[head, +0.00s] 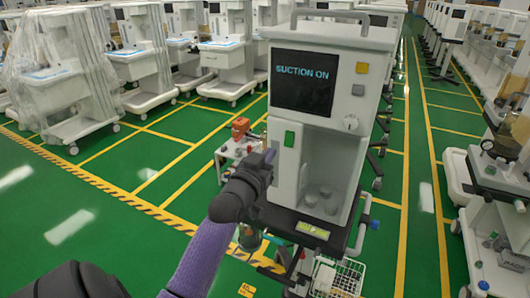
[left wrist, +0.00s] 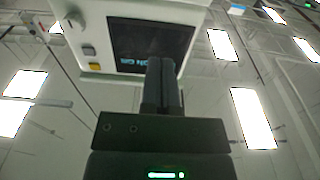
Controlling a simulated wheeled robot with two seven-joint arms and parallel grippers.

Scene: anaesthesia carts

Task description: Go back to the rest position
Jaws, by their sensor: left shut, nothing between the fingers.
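A white anaesthesia cart (head: 378,75) stands right in front of me, with a dark screen (head: 303,81) reading "SUCTION ON". A green switch (head: 289,139) is on its front, left of an open bay. My left gripper (head: 268,158) is at the cart's left front side, just below the green switch; I cannot tell whether it touches the cart. In the left wrist view its fingers (left wrist: 163,85) are together and empty, pointing up, with the cart's screen (left wrist: 150,45) behind them. My right gripper does not show.
A small white trolley with an orange item (head: 240,127) stands behind my left arm. A wire basket (head: 338,277) hangs low on the cart. Green floor (head: 75,220) is clear at left.

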